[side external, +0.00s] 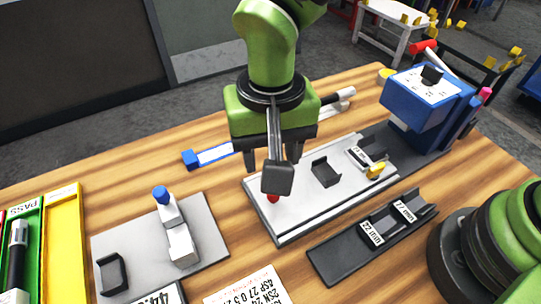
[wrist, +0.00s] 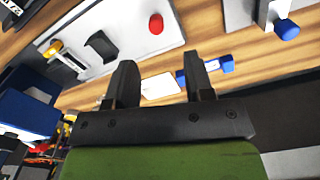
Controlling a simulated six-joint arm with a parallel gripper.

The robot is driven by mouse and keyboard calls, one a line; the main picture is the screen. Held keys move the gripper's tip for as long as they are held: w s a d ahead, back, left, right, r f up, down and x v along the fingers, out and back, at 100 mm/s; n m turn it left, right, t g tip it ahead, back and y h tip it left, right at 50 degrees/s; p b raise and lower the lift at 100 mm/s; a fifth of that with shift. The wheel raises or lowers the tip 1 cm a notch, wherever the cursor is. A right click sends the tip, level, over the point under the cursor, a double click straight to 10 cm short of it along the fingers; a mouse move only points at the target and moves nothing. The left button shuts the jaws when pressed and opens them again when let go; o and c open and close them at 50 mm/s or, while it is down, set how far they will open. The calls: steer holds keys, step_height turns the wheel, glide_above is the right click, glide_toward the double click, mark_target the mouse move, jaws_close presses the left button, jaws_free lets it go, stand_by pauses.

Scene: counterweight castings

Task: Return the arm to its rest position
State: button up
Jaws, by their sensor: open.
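My gripper (side external: 272,158) is in the middle of the side external view, above the left part of a pale grey fixture plate (side external: 292,213). Its jaws are apart with nothing between them. In the wrist view the two black fingers (wrist: 159,62) also stand apart and empty. A red knob (side external: 273,198) on the plate is partly hidden behind the wrist camera housing; it shows clearly in the wrist view (wrist: 156,23). The plate also carries a black cradle (side external: 326,173) and a yellow-handled clamp (side external: 376,171).
A blue machine (side external: 428,97) with a red-tipped lever stands at right. A black labelled rack (side external: 373,237) lies in front of the plate. A blue-ended tool (side external: 215,154) lies behind. A grey plate (side external: 205,215) with a blue-capped stand and green and yellow trays (side external: 62,240) are at left.

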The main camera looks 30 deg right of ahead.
stand_by(0.3)
steer(key=d+r+t+y, duration=0.2)
steer(key=d+r+t, duration=0.1)
steer(key=d+r, duration=1)
steer(key=s+d+r+m+t, duration=0.1)
steer(key=s+d+r+t, duration=0.3)
steer(key=s+d, duration=0.4)
steer(key=shift+s+d+r, duration=0.15)
steer(key=shift+s+r, duration=0.55)
steer(key=shift+s, duration=1.15)
